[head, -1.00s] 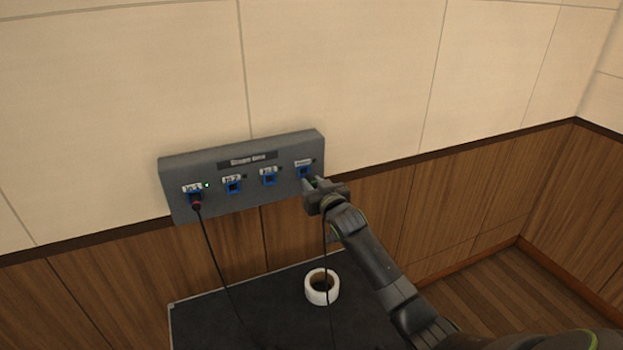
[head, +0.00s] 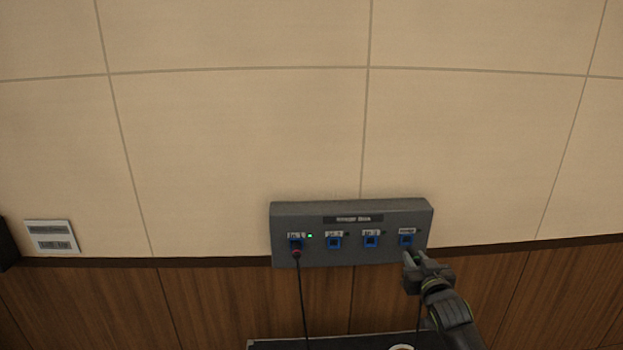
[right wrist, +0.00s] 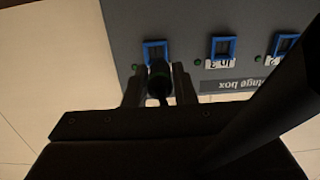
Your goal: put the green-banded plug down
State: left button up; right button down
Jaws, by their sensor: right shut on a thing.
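My right gripper (head: 412,259) is just below the rightmost blue socket (head: 407,240) of the grey stage box (head: 284,220). It is shut on a dark plug (right wrist: 159,82), which shows between the fingers in the right wrist view. A bit of green shows at the fingers in the head view. The plug's tip is by the lower edge of that socket (right wrist: 155,53); I cannot tell whether they touch. Its cable (head: 418,318) hangs below the gripper. My left gripper is out of view.
A red-banded plug (head: 296,255) sits in the leftmost socket beside a lit green lamp (head: 310,236). The two middle sockets (head: 334,242) are empty. A black tabletop (head: 275,344) and a white tape roll (head: 402,347) show at the bottom. A wall plate (head: 52,236) is at left.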

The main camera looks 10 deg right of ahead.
jog(key=s+a+r+y, duration=0.1)
jog(key=s+a+r, duration=0.5)
jog(key=a, duration=0.4)
jog(key=s+a+r+b, duration=0.1)
jog(key=s+a+r, duration=0.1)
jog(key=s, duration=0.4)
jog(key=s+a+r, duration=0.1)
jog(key=s+r, duration=0.3)
jog(key=s, duration=0.2)
jog(key=shift+s+a+r+n+b, duration=0.3)
jog(key=shift+a+r+b, duration=0.05)
jog(key=shift+r+b, duration=0.05)
jog(key=shift+f, duration=0.1)
